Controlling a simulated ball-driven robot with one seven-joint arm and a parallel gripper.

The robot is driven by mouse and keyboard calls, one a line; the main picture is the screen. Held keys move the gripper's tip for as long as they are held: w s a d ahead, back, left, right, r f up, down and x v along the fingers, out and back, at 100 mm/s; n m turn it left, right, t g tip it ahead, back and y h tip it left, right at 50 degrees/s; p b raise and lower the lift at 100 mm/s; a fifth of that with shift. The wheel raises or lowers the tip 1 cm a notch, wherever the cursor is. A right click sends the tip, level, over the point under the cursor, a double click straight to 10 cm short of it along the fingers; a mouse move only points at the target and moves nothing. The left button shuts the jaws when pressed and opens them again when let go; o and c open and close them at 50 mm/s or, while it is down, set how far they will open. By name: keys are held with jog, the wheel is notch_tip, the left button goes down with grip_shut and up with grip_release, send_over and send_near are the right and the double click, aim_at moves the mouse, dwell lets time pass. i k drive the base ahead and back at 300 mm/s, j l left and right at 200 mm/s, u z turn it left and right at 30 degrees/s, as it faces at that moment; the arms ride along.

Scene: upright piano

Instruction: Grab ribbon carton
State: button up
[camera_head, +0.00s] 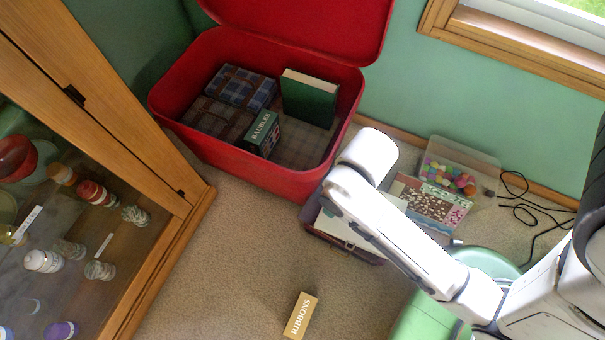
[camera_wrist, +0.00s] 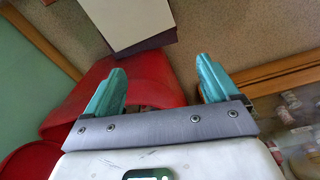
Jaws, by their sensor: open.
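The ribbon carton (camera_head: 300,315) is a small tan box marked "RIBBONS" in white. It lies on the beige carpet at the bottom middle of the head view, apart from other things. I cannot make it out in the wrist view. My gripper (camera_wrist: 162,85) shows in the wrist view with two teal fingers spread wide and nothing between them. The red trunk lies beyond the fingers. In the head view my white arm reaches up and left towards the trunk's right side, and the fingers cannot be made out there.
The open red trunk (camera_head: 222,157) holds plaid boxes, a green book (camera_head: 309,100) and a "BAUBLES" box (camera_head: 262,134). A glass-fronted wooden cabinet (camera_head: 150,255) stands left. A clear bin of coloured balls (camera_head: 447,172) and a black cord (camera_head: 530,211) lie right. Carpet around the carton is clear.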

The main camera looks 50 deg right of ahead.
aim_at(297, 323)
jog(key=k+j, duration=0.3)
jog(key=k, duration=0.15)
jog(key=k+j, duration=0.3)
jog(key=k, duration=0.15)
jog(key=k+j+z, duration=0.1)
jog(key=k+j, duration=0.5)
jog(key=k, duration=0.3)
jog(key=i+j, duration=0.1)
jog(key=i, duration=0.4)
jog(key=i+j+z, duration=0.15)
jog(key=i, duration=0.3)
